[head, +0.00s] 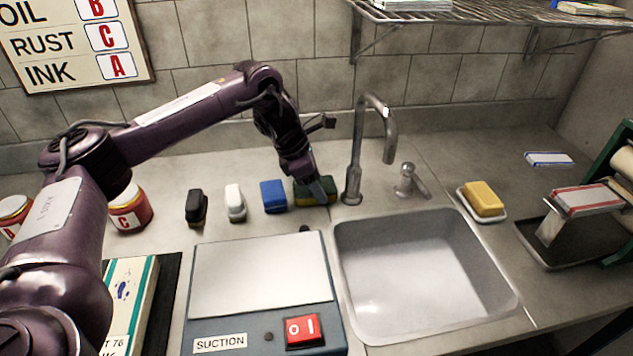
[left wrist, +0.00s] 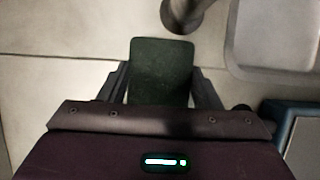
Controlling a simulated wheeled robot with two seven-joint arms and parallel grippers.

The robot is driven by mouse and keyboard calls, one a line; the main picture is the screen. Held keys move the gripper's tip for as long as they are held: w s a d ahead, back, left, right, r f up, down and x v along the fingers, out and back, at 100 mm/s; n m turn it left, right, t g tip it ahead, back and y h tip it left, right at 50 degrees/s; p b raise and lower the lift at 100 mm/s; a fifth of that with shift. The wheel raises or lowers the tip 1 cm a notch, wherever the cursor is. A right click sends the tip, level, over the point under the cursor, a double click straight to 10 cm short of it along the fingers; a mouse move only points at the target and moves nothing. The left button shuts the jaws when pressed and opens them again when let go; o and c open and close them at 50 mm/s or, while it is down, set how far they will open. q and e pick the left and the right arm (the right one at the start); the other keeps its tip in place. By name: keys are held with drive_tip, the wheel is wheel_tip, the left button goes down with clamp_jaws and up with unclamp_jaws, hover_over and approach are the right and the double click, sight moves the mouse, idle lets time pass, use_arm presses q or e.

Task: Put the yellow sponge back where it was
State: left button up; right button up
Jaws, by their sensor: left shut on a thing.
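My left gripper (head: 318,190) is behind the suction box, at the right end of a row of blocks. In the left wrist view, the green top (left wrist: 162,70) sits between the two fingers (left wrist: 160,88). The sponge is at or just above the counter; I cannot tell if it touches. A plain yellow block (head: 483,197), like a sponge, lies on a white dish (head: 496,216) right of the sink. My right gripper is not in view.
A black block (head: 196,206), a white block (head: 235,203) and a blue block (head: 273,196) stand left of the gripper. The faucet (head: 356,160) rises close to its right. The sink (head: 420,270) and suction box (head: 262,275) are in front. Red jars (head: 130,210) stand left.

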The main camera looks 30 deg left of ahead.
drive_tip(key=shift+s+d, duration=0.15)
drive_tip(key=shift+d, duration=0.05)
use_arm(q)
drive_tip(key=shift+f, duration=0.15)
drive_tip(key=o, duration=1)
drive_tip(key=shift+o, duration=0.2)
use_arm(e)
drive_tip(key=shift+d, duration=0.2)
use_arm(q)
drive_tip(key=shift+r, duration=0.25)
drive_tip(key=v, duration=0.5)
drive_tip(key=shift+a+r, duration=0.1)
drive_tip(key=shift+r, duration=0.1)
drive_tip(key=p+v, duration=0.2)
drive_tip(key=v, duration=0.4)
drive_tip(key=shift+s+r, duration=0.2)
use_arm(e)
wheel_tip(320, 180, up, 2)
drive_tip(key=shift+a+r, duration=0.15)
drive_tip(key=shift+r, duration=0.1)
